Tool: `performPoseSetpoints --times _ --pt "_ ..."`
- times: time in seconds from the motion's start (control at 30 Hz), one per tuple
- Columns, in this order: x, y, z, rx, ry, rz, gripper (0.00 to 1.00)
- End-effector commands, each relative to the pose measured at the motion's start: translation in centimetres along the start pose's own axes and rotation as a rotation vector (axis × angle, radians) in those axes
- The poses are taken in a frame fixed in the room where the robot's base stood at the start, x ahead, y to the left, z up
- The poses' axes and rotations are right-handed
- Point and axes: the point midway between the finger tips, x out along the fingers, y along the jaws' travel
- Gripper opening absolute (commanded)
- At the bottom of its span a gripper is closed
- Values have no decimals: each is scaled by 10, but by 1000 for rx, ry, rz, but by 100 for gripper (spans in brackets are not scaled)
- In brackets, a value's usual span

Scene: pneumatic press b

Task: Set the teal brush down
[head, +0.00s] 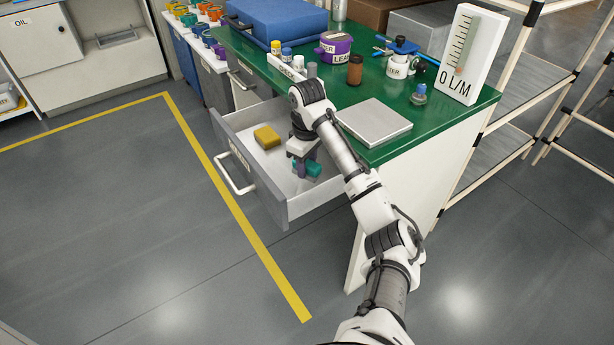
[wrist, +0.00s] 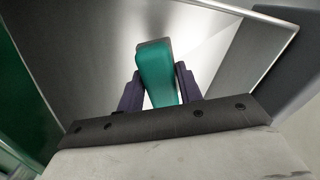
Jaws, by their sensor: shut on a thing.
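The teal brush (head: 313,168) is inside the open drawer (head: 286,190), low over its floor at the right end. In the wrist view the teal brush (wrist: 155,72) stands between the two dark fingers of my gripper (wrist: 156,90). My gripper (head: 302,168) is shut on the brush and points down into the drawer. I cannot tell whether the brush touches the drawer floor. The arm hides part of the drawer's inside.
A yellow block (head: 267,137) lies in the drawer left of my gripper. The drawer walls surround it, with a handle (head: 234,174) at the front. Above is the green bench top (head: 345,95), with a grey plate (head: 374,122) near its edge and several containers.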

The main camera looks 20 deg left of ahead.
Motion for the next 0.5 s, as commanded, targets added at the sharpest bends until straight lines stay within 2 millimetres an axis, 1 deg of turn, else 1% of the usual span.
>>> performPoseSetpoints --times 0.17,0.3,0.37,0.5 --pt "16 -1 0 1 -1 -3 2" --pt "35 0 1 1 -1 -2 2" --pt "40 0 0 1 0 -1 2" --pt "39 0 0 0 0 0 2"
